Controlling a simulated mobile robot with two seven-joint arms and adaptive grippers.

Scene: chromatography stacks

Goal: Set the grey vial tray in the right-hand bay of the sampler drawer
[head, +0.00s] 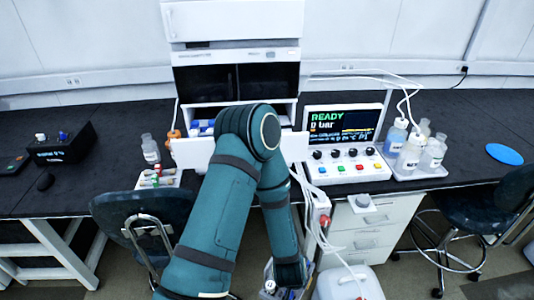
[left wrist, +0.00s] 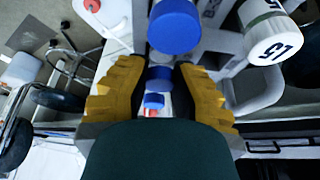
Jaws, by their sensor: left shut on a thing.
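My left arm reaches forward and folds back down in the head view, with my left gripper low at the bottom centre (head: 288,275). In the left wrist view its yellow fingers (left wrist: 158,95) are shut on the grey vial tray (left wrist: 222,42). Blue-capped vials (left wrist: 175,27) and a white cap marked 15 (left wrist: 272,40) show close to the camera. The tray is held low in front of the bench and is mostly hidden by the arm in the head view. The sampler drawer (head: 190,154) is pulled out under the instrument, with blue-capped vials at its left. My arm hides its middle. My right gripper is not in view.
A rack of coloured-capped vials (head: 160,178) stands on the bench left of the drawer. A control panel reading READY (head: 342,140) and a tray of bottles (head: 415,172) stand to the right. Chairs (head: 140,215) and a white drawer cabinet (head: 368,225) are below.

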